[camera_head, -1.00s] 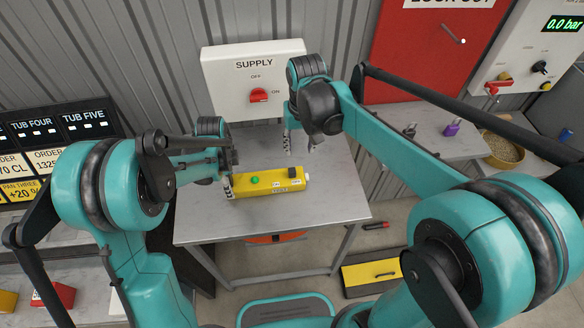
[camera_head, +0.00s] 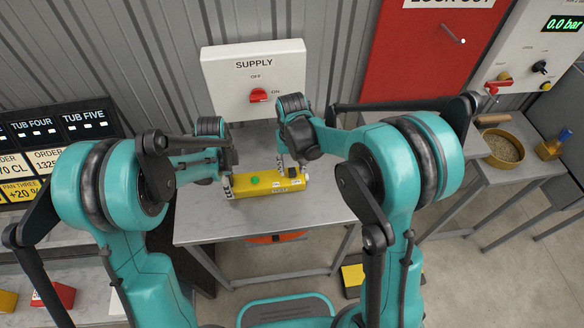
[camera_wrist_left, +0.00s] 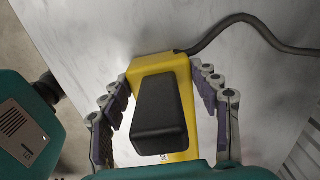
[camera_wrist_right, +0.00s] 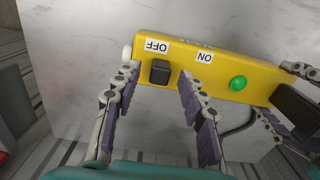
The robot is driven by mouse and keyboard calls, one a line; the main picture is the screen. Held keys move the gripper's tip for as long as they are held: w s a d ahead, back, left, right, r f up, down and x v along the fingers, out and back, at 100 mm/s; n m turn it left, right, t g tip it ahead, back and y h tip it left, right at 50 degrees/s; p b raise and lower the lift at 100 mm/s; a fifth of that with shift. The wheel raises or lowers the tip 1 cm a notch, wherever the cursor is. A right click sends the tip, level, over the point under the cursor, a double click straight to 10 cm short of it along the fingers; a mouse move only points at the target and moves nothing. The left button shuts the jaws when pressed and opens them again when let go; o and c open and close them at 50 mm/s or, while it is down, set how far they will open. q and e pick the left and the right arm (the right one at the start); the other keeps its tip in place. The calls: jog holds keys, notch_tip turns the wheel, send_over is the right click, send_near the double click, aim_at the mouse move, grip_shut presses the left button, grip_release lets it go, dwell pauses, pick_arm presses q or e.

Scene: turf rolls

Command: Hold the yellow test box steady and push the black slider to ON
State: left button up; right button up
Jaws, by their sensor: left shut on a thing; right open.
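The yellow test box (camera_head: 262,190) lies on the grey table. My left gripper (camera_head: 229,184) is shut on its left end, with one finger on each side in the left wrist view (camera_wrist_left: 162,72). A black block (camera_wrist_left: 160,112) sits on that end. The black slider (camera_wrist_right: 160,71) is on the box top beside the OFF label; the ON label lies towards the green button (camera_wrist_right: 238,83). My right gripper (camera_wrist_right: 158,74) is open, its fingertips on either side of the slider. In the head view my right gripper (camera_head: 291,170) is over the box's right end. I cannot tell whether it touches.
A dark cable (camera_wrist_left: 240,25) runs from the box's held end across the table (camera_head: 205,228). The SUPPLY panel (camera_head: 254,85) with a red knob stands behind. The table in front of the box is clear. A round bowl (camera_head: 503,147) is on a bench at the right.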

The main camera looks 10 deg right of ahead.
jog(key=shift+f, duration=0.45)
grip_shut()
pick_arm(q)
jog(key=shift+d, duration=0.1)
pick_arm(e)
jog(key=shift+a, duration=2.8)
grip_release()
notch_tip(320, 180, up, 12)
